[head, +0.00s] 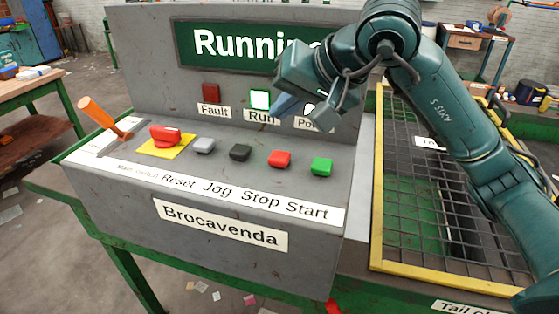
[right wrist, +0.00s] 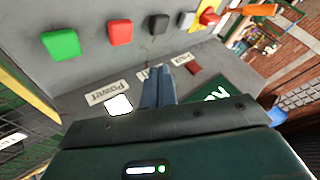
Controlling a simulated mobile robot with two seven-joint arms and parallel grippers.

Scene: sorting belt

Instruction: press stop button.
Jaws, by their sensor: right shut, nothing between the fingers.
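The red stop button (head: 279,159) sits on the grey control panel above the label Stop, between the black jog button (head: 240,152) and the green start button (head: 321,167). In the right wrist view the stop button (right wrist: 119,32) shows at the upper left. My right gripper (head: 283,106) is above and behind the button row, in front of the panel's upright face near the Run lamp. Its fingers are shut and empty, and apart from the stop button. The shut fingers also show in the right wrist view (right wrist: 157,86). My left gripper is not in view.
The display (head: 215,45) reads Running, partly hidden by my right arm. The Run lamp (head: 260,99) is lit. A red mushroom button (head: 165,135) on yellow, a grey reset button (head: 204,145) and an orange-handled lever (head: 100,115) stand left. A yellow-framed mesh guard (head: 376,200) is right.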

